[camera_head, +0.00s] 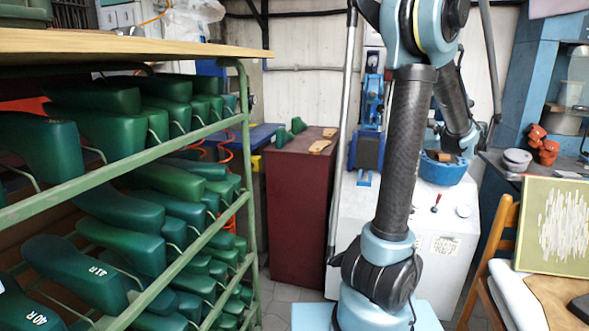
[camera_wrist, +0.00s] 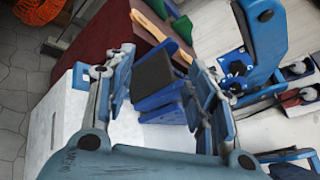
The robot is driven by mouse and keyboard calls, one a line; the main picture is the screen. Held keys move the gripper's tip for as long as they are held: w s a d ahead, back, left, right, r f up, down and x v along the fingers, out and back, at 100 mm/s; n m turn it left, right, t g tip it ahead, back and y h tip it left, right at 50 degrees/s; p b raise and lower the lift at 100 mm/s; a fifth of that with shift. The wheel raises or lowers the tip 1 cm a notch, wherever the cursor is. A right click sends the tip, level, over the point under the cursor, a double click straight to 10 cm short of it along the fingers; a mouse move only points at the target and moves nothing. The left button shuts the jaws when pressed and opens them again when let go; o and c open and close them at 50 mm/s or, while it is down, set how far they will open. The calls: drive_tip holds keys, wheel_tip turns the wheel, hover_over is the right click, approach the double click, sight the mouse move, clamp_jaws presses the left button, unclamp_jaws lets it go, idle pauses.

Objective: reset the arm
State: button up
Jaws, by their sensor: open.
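My gripper (camera_wrist: 162,65) is open in the wrist view, with its two blue-and-grey fingers spread apart and nothing held between them. A blue machine part with a dark pad (camera_wrist: 155,80) shows in the gap beyond the fingers; I cannot tell the distance. In the head view my arm (camera_head: 405,150) rises in front of a white machine base, bends near the top edge and comes down on the right. The gripper itself is not clearly visible there.
A green rack (camera_head: 251,165) of green shoe lasts fills the left. A dark red cabinet (camera_head: 297,200) carries green lasts (camera_head: 290,133) and tan soles (camera_head: 323,143). A blue machine (camera_head: 370,130) stands behind my arm. A wooden chair (camera_head: 500,240) and a framed panel (camera_head: 555,225) are at right.

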drive_tip(key=s+a+f+n+g+h, duration=0.2)
drive_tip(key=s+a+f+n+g, duration=0.25)
drive_tip(key=a, duration=0.55)
drive_tip(key=s+a+f+n+g+h, duration=0.15)
drive_tip(key=s+a+f+n, duration=0.3)
drive_tip(key=s+a, duration=0.45)
drive_tip(key=s+f+n+g+h, duration=0.1)
drive_tip(key=s+f+n+h, duration=0.2)
drive_tip(key=s, duration=0.6)
drive_tip(key=s+a+f+n+g+h, duration=0.1)
drive_tip(key=s+f+n+g+h, duration=0.1)
drive_tip(key=s+f+n, duration=0.6)
wheel_tip(320, 180, down, 3)
drive_tip(key=shift+s+a+r+g+h, duration=0.2)
drive_tip(key=shift+s+a+g+h, duration=0.1)
drive_tip(key=shift+s+h, duration=0.45)
drive_tip(key=shift+w, duration=0.15)
